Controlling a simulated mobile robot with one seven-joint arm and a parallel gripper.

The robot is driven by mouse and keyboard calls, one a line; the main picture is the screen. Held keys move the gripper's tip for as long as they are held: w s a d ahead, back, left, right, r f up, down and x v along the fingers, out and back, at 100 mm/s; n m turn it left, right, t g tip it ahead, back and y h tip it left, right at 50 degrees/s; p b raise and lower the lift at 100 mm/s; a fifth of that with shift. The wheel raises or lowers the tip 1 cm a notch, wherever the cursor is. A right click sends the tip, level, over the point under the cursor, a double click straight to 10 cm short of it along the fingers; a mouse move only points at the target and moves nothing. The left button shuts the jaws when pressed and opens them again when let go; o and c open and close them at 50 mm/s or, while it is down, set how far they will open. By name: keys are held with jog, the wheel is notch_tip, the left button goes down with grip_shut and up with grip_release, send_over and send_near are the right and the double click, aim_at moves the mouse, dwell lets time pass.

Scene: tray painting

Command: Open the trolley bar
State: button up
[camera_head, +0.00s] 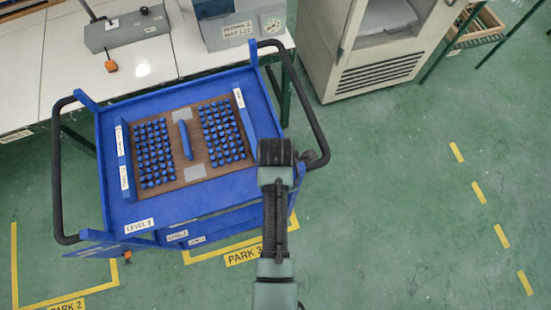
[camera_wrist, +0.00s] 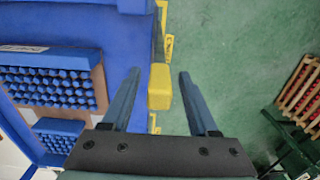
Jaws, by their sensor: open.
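The blue trolley (camera_head: 172,209) stands left of my arm in the head view, with a black U-shaped bar at its left side (camera_head: 57,170) and another at its right side (camera_head: 307,105). My arm hides part of the right bar's near end. In the wrist view, my gripper (camera_wrist: 158,73) is open, its two fingers apart. A yellow block (camera_wrist: 160,88) shows between the fingers, beside the trolley's blue edge (camera_wrist: 148,40). I cannot tell its depth or whether it belongs to a bar. The fingers hold nothing that I can see.
A brown board (camera_head: 185,115) with many blue pieces lies on the trolley's top. A white table (camera_head: 60,60) stands behind, and a beige cabinet (camera_head: 350,50) stands at the back. Green floor with yellow dashes (camera_head: 478,192) is clear to the right. A wooden crate (camera_wrist: 300,95) shows at right.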

jog(key=shift+f, duration=0.2)
grip_shut()
jog(key=shift+d, duration=0.15)
dwell(1.2)
